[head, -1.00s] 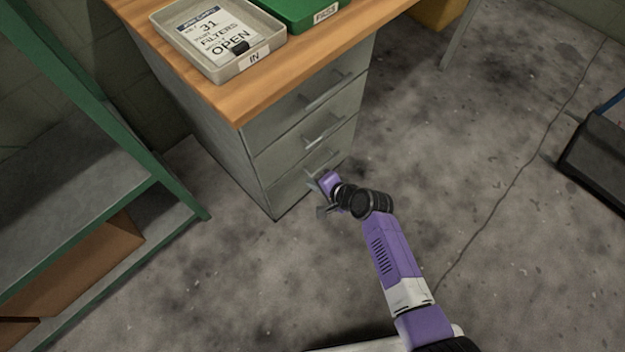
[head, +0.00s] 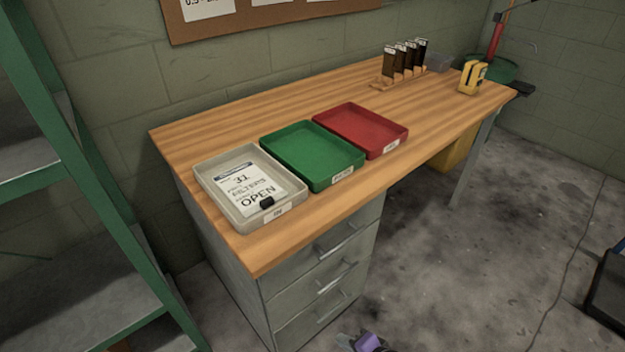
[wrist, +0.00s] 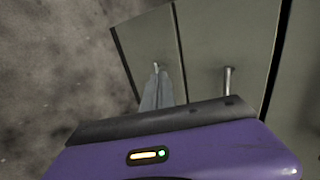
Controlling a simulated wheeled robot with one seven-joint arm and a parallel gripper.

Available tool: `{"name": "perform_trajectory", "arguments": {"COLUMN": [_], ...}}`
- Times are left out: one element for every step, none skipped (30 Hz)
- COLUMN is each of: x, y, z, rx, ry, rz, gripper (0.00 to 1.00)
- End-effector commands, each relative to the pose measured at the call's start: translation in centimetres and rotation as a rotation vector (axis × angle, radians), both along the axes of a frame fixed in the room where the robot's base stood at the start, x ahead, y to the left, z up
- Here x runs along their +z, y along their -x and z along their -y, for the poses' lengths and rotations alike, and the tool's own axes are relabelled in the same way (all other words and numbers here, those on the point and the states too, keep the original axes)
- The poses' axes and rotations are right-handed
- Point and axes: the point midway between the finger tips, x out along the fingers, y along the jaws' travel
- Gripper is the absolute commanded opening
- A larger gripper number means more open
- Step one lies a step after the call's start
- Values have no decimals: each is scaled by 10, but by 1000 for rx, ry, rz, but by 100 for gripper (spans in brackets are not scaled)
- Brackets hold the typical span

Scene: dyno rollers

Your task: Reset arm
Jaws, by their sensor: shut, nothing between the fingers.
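My gripper shows in the wrist view, where its pale grey fingers (wrist: 158,92) are together beyond the purple wrist housing and hold nothing. Behind them are the grey drawer fronts (wrist: 205,45) with their bar handles; the fingertips overlap one handle in the picture, and I cannot tell whether they touch it. In the head view only a small purple and dark part of my arm shows at the bottom edge, in front of the lowest drawers. The drawer unit (head: 320,275) stands under the left end of the desk, and its drawers look closed.
The wooden desk (head: 235,244) carries a grey tray (head: 225,212) with a card, a green tray (head: 312,155), a red tray (head: 360,130), a rack of dark items (head: 404,62) and a yellow object (head: 472,77). A green shelf (head: 95,180) stands left.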

Motion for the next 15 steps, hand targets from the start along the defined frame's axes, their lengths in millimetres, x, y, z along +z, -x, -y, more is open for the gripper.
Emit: {"name": "perform_trajectory", "arguments": {"x": [0,1,2,4,8,16,24,32,44,52,60,68,74,80,88], "y": [0,-1,-4,-8,-13,-20,-26,-32,-36,-35,-33,-28,-23,-18,-11], "z": [0,0,3,5,8,12,15,18,25,31,37,44,49,53,59], "rx": [4,7,10,10,12,12,14,13,16,18,21,24,27,28,31], "ry": [4,10,25,41,62,92,114,140,190,235,280,334,371,406,453], "rz": [4,11,32,54,82,124,158,195,255,300,345,393,423,453,489], "gripper": [0,0,0,0,0,0,0,0,0,0,0,0,0,0,0]}}
